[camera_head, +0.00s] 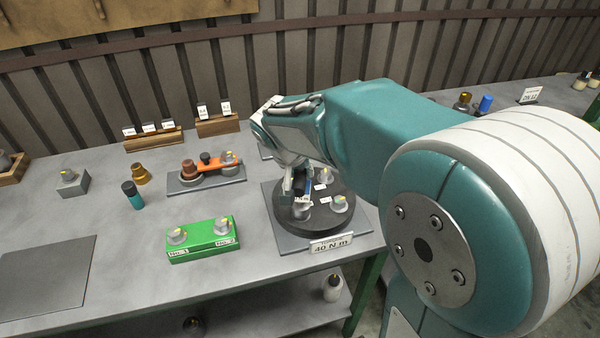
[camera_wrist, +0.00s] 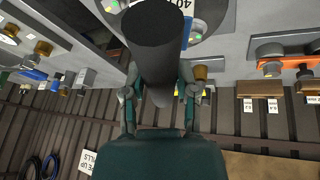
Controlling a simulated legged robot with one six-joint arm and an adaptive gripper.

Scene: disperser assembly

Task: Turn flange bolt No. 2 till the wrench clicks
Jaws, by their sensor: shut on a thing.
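The dark round flange (camera_head: 335,222) sits on a grey plate (camera_head: 272,205) near the front edge of the bench. A bolt head (camera_head: 340,203) with a yellow mark shows at its right, and another bolt head (camera_head: 301,211) shows below my gripper (camera_head: 299,186). Small white tags lie on the flange; I cannot read which bolt is No. 2. In the wrist view, my gripper (camera_wrist: 158,92) is shut on a thick dark cylinder, apparently the wrench handle (camera_wrist: 156,45). The cylinder hides the wrench's lower end, so I cannot tell whether it is seated on a bolt.
A "40 N m" placard (camera_head: 331,243) stands at the plate's front. The bench's front left holds a flat dark mat (camera_head: 45,275).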

